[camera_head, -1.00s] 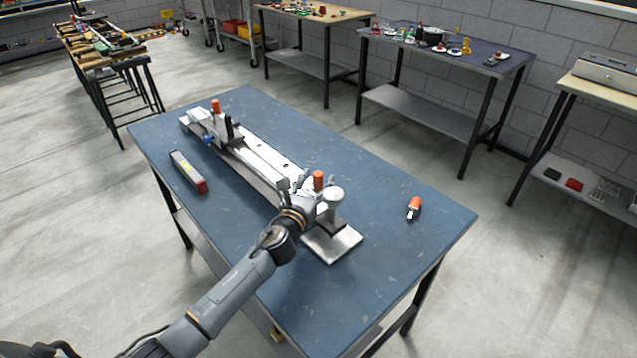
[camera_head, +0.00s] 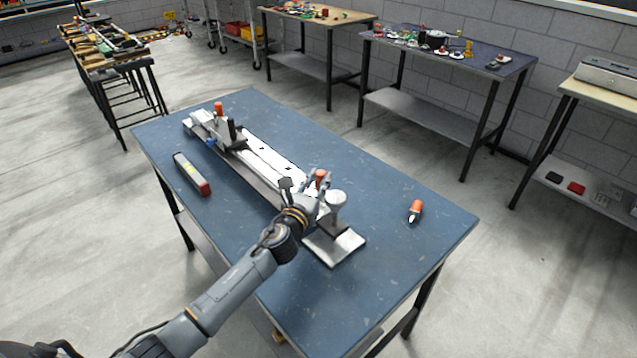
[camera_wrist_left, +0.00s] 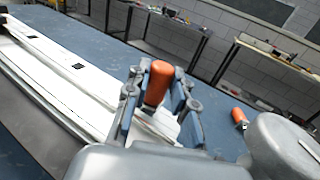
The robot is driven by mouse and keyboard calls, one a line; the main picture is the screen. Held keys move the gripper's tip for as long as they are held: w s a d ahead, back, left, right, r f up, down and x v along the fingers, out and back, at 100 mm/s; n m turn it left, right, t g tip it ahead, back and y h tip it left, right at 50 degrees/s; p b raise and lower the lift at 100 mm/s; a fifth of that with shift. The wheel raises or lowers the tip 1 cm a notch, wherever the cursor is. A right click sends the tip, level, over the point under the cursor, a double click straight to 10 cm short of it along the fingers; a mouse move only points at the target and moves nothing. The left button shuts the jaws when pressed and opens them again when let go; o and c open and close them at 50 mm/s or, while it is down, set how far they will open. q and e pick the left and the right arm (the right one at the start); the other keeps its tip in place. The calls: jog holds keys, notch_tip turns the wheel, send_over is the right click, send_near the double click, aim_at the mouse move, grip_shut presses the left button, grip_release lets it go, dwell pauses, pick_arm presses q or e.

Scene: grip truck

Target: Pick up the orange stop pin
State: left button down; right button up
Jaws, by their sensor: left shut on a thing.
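An orange pin (camera_head: 320,174) stands upright at the near end of the long metal rail fixture (camera_head: 262,160) on the blue table. My left gripper (camera_head: 308,183) is at this pin, shut on it. In the left wrist view, the orange pin (camera_wrist_left: 158,82) is between the two fingers of the left gripper (camera_wrist_left: 160,98); its lower part is hidden. A second orange pin (camera_head: 218,108) stands at the fixture's far end. A third orange-topped piece (camera_head: 416,208) lies loose on the table to the right; it also shows in the left wrist view (camera_wrist_left: 239,116). My right gripper is not in view.
A grey and red bar (camera_head: 190,172) lies left of the fixture. The blue table (camera_head: 395,275) is bare at its front right.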

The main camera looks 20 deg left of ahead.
pick_arm(q)
jog(key=s+d+r+p, duration=0.2)
jog(key=s+r, duration=0.4)
jog(key=s, duration=0.1)
jog(key=s+d+r+p, duration=0.1)
jog(key=s+d+r, duration=0.2)
jog(key=s+r, duration=0.3)
notch_tip(320, 180, up, 7)
jog(key=p, duration=0.8)
jog(key=shift+s+a, duration=0.1)
